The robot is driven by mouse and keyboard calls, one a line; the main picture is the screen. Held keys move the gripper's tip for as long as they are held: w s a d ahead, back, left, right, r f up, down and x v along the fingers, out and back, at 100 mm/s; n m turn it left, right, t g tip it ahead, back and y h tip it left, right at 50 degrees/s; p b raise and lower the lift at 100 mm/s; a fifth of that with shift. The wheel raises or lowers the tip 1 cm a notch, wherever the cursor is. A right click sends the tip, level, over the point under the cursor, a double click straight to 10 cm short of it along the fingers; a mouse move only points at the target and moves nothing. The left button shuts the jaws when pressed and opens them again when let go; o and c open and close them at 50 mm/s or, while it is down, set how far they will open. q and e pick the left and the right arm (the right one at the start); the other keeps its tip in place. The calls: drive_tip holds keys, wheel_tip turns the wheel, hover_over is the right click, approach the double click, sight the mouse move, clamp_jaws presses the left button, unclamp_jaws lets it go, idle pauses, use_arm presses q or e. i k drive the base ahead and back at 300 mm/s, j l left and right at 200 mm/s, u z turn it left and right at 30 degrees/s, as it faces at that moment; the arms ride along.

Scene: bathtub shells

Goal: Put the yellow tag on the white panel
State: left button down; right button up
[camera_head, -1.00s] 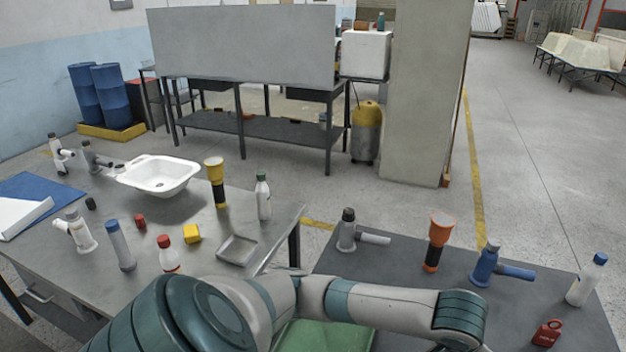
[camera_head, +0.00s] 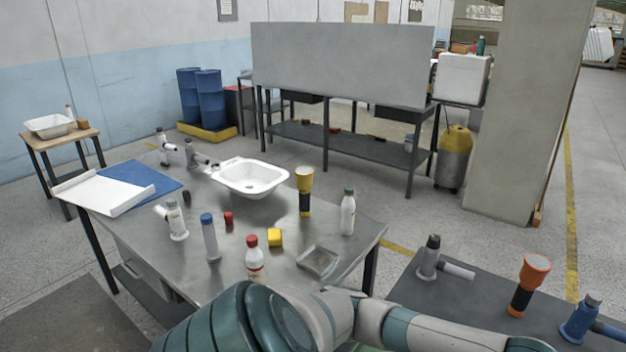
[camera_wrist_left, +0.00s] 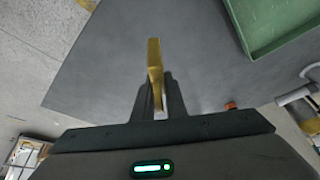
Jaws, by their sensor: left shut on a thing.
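The yellow tag (camera_wrist_left: 154,58) stands up thin and edge-on between the fingers of my left gripper (camera_wrist_left: 159,88) in the left wrist view. The gripper is shut on it, above a dark grey tabletop. In the head view my left arm crosses the bottom towards the right table; its gripper is out of that frame. The white panel (camera_head: 97,194) lies on the left metal table, partly over a blue sheet (camera_head: 148,176), with a raised or curled edge. My right gripper is not in view.
A green tray (camera_wrist_left: 275,25) lies on the dark table (camera_wrist_left: 115,65).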

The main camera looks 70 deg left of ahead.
sight(97, 196)
drive_tip(key=u, duration=1.9)
drive_tip(key=i+j, duration=0.15)
drive_tip(key=j, duration=0.35)
drive_tip(key=i+j, duration=0.2)
drive_tip(key=j, duration=0.35)
drive_tip(key=i+j, duration=0.15)
drive_tip(key=j, duration=0.35)
drive_tip(key=i+j, duration=0.15)
drive_tip(key=j, duration=0.4)
drive_tip(key=i+j, duration=0.2)
drive_tip(key=j, duration=0.3)
drive_tip(key=i+j, duration=0.15)
drive_tip(key=j, duration=0.4)
drive_tip(key=i+j, duration=0.15)
drive_tip(key=j, duration=0.35)
drive_tip(key=i+j, duration=0.2)
drive_tip(key=j, duration=0.35)
